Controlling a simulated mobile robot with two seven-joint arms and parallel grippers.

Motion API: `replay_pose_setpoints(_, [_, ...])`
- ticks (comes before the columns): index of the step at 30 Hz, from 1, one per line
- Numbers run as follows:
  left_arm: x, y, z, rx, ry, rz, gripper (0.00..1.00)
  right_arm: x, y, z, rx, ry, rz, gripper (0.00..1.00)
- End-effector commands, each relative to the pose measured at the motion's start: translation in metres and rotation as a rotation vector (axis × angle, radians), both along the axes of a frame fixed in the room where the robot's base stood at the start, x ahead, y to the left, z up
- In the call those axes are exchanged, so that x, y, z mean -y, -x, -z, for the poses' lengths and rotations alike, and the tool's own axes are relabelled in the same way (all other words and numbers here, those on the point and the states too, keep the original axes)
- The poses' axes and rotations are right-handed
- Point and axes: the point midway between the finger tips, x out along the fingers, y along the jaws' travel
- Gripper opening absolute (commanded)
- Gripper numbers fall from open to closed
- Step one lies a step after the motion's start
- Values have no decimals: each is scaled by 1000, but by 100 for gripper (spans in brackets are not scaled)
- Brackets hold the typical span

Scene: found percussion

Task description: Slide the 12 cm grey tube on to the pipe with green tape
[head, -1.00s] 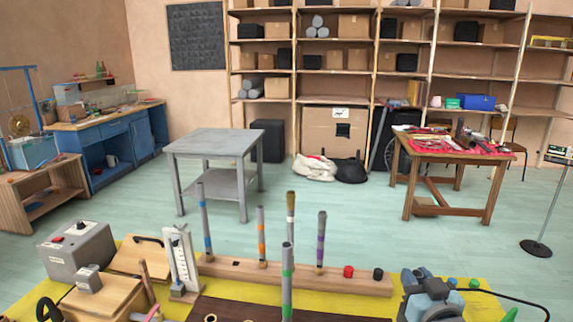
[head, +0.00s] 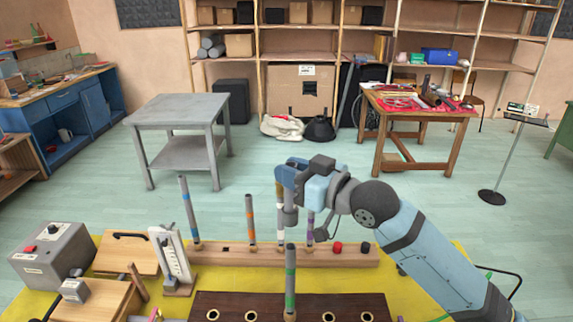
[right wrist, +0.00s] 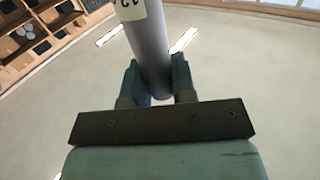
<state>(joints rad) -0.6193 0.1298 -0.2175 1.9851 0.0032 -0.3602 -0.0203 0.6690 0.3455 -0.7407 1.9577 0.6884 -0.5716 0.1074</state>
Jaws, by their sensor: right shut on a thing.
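My right gripper (head: 290,180) is shut on a grey tube (head: 290,214) and holds it in the air. The right wrist view shows the tube (right wrist: 150,45) between both fingers (right wrist: 158,85), with a cream label marked 12 near the top edge. The grey pipe with green tape (head: 290,284) stands upright in the dark board at the front. In the head view the held tube is above and behind this pipe's top, apart from it. My left gripper is not in view.
A wooden rail behind (head: 225,256) holds pipes with blue tape (head: 189,212), orange tape (head: 250,222) and purple tape (head: 310,225). A grey box (head: 48,252) and a white gauge stand (head: 171,258) are on the left.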

Motion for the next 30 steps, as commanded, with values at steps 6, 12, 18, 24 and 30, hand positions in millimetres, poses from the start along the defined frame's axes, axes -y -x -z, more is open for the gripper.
replay_pose_setpoints(6, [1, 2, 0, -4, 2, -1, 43, 0, 0, 0, 0, 0, 1, 0])
replay_pose_setpoints(12, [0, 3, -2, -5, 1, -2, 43, 2, 2, 5, -6, 6, 0, 0])
replay_pose_setpoints(18, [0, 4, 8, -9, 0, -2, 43, 2, 1, 22, -6, 6, 0, 0])
replay_pose_setpoints(24, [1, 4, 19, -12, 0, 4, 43, 2, 1, 42, -5, 5, 0, 0])
replay_pose_setpoints(30, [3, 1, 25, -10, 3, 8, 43, 2, 1, 57, -5, 6, 0, 0])
